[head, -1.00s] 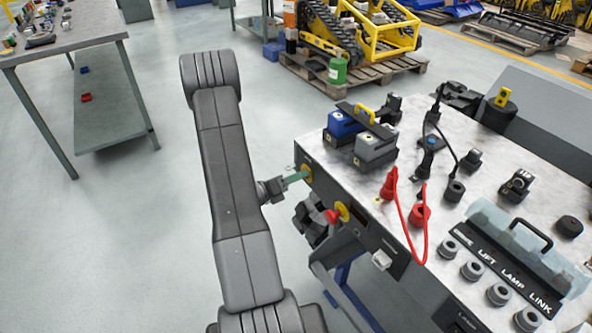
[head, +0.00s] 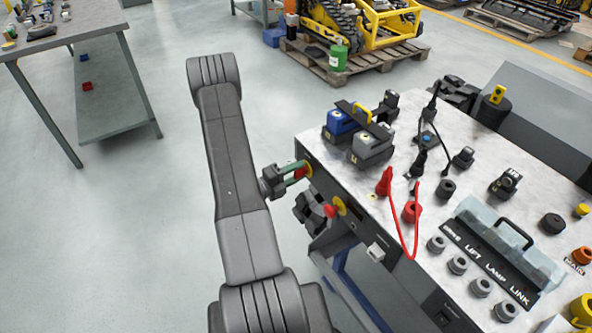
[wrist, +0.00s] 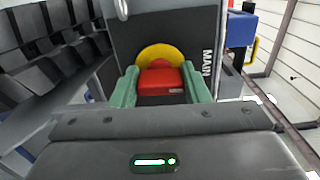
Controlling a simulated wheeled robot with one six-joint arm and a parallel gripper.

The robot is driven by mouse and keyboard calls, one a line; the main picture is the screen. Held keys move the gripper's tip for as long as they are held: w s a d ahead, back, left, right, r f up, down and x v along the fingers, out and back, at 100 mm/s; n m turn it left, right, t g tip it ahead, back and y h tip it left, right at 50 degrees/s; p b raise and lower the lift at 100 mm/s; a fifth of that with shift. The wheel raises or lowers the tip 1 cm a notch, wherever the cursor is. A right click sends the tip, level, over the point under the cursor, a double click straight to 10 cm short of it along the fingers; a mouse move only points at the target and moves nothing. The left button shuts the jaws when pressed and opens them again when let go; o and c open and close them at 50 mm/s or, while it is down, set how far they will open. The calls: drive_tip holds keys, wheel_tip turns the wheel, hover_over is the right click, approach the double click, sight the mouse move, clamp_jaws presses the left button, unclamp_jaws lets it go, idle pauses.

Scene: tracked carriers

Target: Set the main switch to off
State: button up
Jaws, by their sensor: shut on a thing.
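The main switch has a red handle (wrist: 162,80) on a yellow round plate (wrist: 165,54), on a dark panel with the label MAIN (wrist: 207,62) to its right. In the wrist view the handle sits between the two green fingers of my gripper (wrist: 161,92), which is shut on it. The handle appears as a wide block lying across between the fingers. In the head view my gripper (head: 296,174) is at the left front side of the bench, with a bit of red and yellow showing at its fingertips. The fingers hide the handle's sides.
A second red knob on a yellow plate (head: 339,206) sits on the same bench side, to the right and nearer. The bench top (head: 400,165) carries blue and grey battery blocks, red cables and several knobs. Open floor (head: 110,240) lies left of my arm.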

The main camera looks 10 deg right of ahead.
idle(0.3)
drive_tip(key=o, duration=1)
drive_tip(key=shift+a, duration=0.1)
drive_tip(key=v, duration=1.3)
drive_tip(key=shift+s+a+b, duration=0.1)
drive_tip(key=shift+a+b, duration=0.2)
drive_tip(key=shift+a, duration=0.05)
drive_tip(key=shift+p+x, duration=0.35)
drive_tip(key=shift+x, duration=6.55)
drive_tip(key=shift+a, duration=0.1)
